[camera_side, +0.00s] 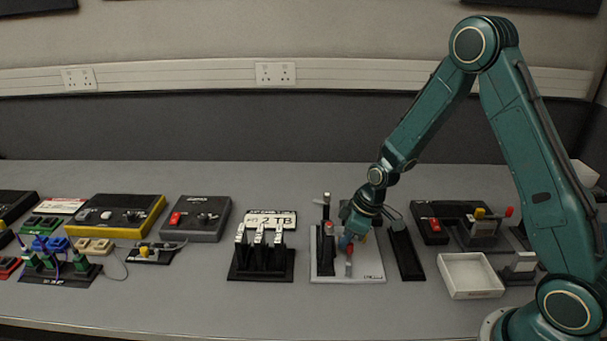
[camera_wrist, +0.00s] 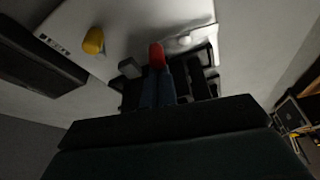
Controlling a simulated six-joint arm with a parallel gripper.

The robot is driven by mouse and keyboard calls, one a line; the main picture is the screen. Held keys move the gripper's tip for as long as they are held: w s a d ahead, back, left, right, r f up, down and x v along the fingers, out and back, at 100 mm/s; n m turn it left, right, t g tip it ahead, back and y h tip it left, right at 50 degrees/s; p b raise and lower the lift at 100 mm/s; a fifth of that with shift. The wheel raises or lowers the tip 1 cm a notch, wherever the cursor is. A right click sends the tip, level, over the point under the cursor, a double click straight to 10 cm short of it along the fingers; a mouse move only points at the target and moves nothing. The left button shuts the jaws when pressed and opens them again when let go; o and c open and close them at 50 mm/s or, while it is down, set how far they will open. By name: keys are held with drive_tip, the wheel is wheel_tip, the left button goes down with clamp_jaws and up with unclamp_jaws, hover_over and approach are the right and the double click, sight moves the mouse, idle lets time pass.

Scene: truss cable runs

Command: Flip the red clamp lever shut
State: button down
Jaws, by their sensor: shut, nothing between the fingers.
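A pale grey base plate (camera_side: 373,272) carries dark clamp parts. A red-tipped lever (camera_side: 349,250) shows on it just below my fingertips, and another red part (camera_side: 328,229) sits on a dark upright to the left. My gripper (camera_side: 346,242) is low over the plate, its blue fingers shut and empty. In the wrist view my blue fingers (camera_wrist: 157,88) are close together, with a red tip (camera_wrist: 157,55) directly beyond their ends. Whether they touch it I cannot tell. A yellow knob (camera_wrist: 93,40) is at the plate's left there. The lever's lower part is partly hidden.
A black stand with several upright levers (camera_side: 261,265) is left of the plate. A black bar (camera_side: 405,252) lies close at its right, then an empty white tray (camera_side: 470,289). Black and red devices (camera_side: 432,225) stand behind the tray. The front table strip is clear.

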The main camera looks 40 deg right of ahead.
drive_tip(key=shift+s+d+m, duration=0.1)
drive_tip(key=shift+m, duration=0.3)
drive_tip(key=shift+s+d+m+h, duration=0.15)
drive_tip(key=shift+m+h, duration=0.15)
drive_tip(key=shift+m, duration=0.2)
drive_tip(key=shift+s+d, duration=0.35)
drive_tip(key=shift+s, duration=0.1)
drive_tip(key=m, duration=0.2)
drive_tip(key=s+m+h, duration=0.1)
drive_tip(key=m, duration=0.1)
drive_tip(key=shift+d+t, duration=0.15)
drive_tip(key=shift+t, duration=0.15)
drive_tip(key=m, duration=0.2)
drive_tip(key=s+m+h, duration=0.1)
drive_tip(key=shift+s+m+h, duration=0.2)
drive_tip(key=shift+m+h, duration=0.1)
drive_tip(key=shift+m, duration=0.1)
drive_tip(key=shift+s+d, duration=0.1)
drive_tip(key=shift+d, duration=0.15)
drive_tip(key=shift+s+d, duration=0.25)
drive_tip(key=shift+d, duration=0.2)
